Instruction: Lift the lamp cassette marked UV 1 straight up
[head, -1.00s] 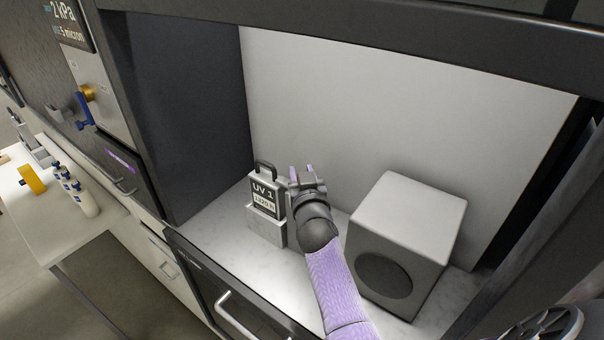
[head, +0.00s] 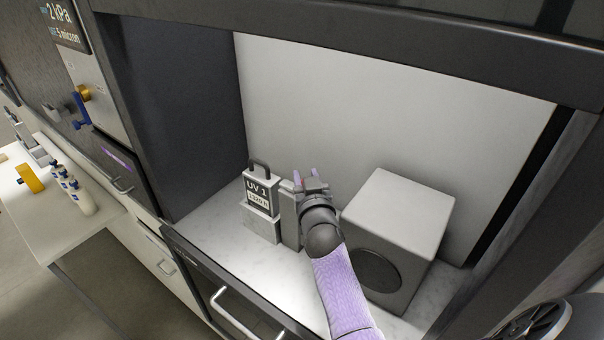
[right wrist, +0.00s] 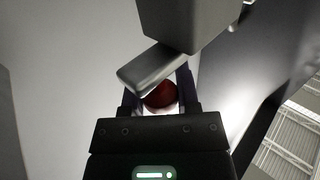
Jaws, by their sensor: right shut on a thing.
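The lamp cassette marked UV 1 (head: 258,191) is dark-faced with a black loop handle on top. It stands upright in a pale block (head: 262,225) on the cabinet floor. A grey post (head: 290,218) stands just right of it. My right gripper (head: 309,178) is at the top of this post, beside the cassette and not on its handle. In the right wrist view its fingers (right wrist: 158,92) are shut around a red round knob (right wrist: 160,95), with a grey bar (right wrist: 152,68) crossing over it. The gripper partly hides the knob. My left gripper is not in view.
A pale box (head: 402,225) with a dark round opening stands close right of my right arm. The cabinet's back and side walls enclose the space. A side bench (head: 50,218) at the left holds white bottles (head: 78,192) and a yellow item (head: 30,178).

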